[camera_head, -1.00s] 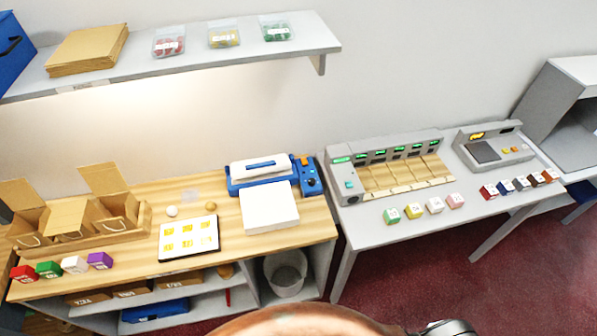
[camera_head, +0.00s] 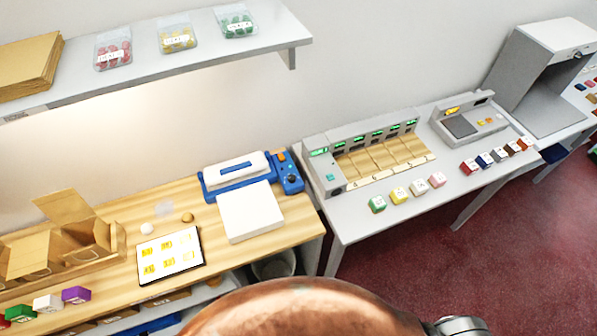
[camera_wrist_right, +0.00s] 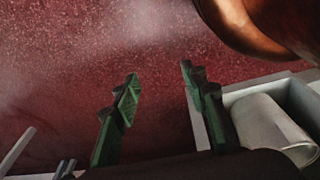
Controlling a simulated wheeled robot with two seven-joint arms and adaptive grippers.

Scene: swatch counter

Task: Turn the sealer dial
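The sealer (camera_head: 238,180) is a blue machine with a white lid, at the back right of the wooden counter. Its blue control end (camera_head: 289,172) carries a small dark round dial (camera_head: 292,178) and an orange part above it. A white block or platform (camera_head: 250,211) lies in front of the sealer. In the right wrist view my right gripper (camera_wrist_right: 157,95) has its two green fingers wide apart with nothing between them, over the red floor. It is away from the sealer. My left gripper is in no view.
The wooden counter (camera_head: 310,227) also holds a tablet (camera_head: 169,255), open cartons (camera_head: 60,245) and coloured blocks. A grey table (camera_head: 350,232) with a slotted machine (camera_head: 375,152) and small cubes stands to the right. A bin (camera_wrist_right: 270,128) is beside my right gripper. Red floor lies in front.

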